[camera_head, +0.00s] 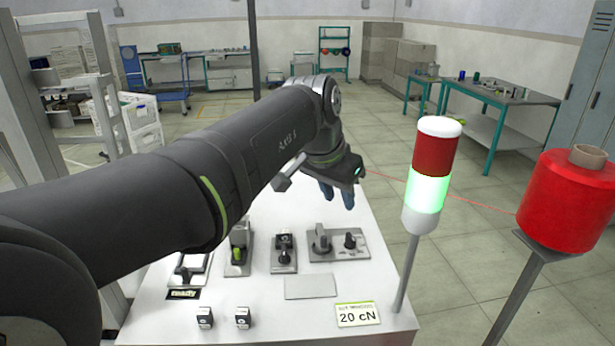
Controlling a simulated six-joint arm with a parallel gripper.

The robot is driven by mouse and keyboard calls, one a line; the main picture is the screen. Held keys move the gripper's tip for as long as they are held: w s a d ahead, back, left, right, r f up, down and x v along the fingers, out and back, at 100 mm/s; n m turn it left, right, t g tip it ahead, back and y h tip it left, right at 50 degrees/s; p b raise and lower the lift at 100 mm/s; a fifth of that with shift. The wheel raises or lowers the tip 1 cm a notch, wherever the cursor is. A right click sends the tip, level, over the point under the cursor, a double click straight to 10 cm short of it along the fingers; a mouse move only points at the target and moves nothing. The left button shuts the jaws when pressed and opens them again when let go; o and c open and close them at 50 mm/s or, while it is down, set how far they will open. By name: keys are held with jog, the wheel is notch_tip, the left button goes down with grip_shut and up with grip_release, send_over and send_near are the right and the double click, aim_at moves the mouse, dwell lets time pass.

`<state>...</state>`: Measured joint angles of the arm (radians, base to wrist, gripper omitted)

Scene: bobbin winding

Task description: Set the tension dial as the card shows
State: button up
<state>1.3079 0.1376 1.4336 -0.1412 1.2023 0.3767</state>
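The white card (358,315) at the table's front right reads "20 cN"; its smaller top line is not legible. A grey plate at the right of the table carries a large grey knob (320,240) and a smaller black knob (350,241). I cannot tell which is the tension dial, and their scale marks are too small to read. My gripper (337,195) hangs beyond and above this plate, apart from both knobs. Its two blue-tipped fingers appear spread with nothing between them. My arm hides much of the table's left and far side.
A signal tower (433,175) glows green at the right. A red thread spool (568,200) stands on a post beside it, its thread running left. Other control plates (284,255), a blank grey plate (310,286) and two small black-and-white blocks (205,317) occupy the white table (290,325).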

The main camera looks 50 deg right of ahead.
jog(key=r+n, duration=0.1)
jog(key=n, duration=0.2)
jog(key=s+a+r+n+t, duration=0.1)
jog(key=n, duration=0.2)
jog(key=s+r+n, duration=0.1)
jog(key=r+n, duration=0.1)
jog(key=n, duration=0.1)
jog(key=shift+s+a+t, duration=0.25)
jog(key=shift+a+t, duration=0.05)
jog(key=shift+n, duration=0.3)
jog(key=shift+o, duration=0.2)
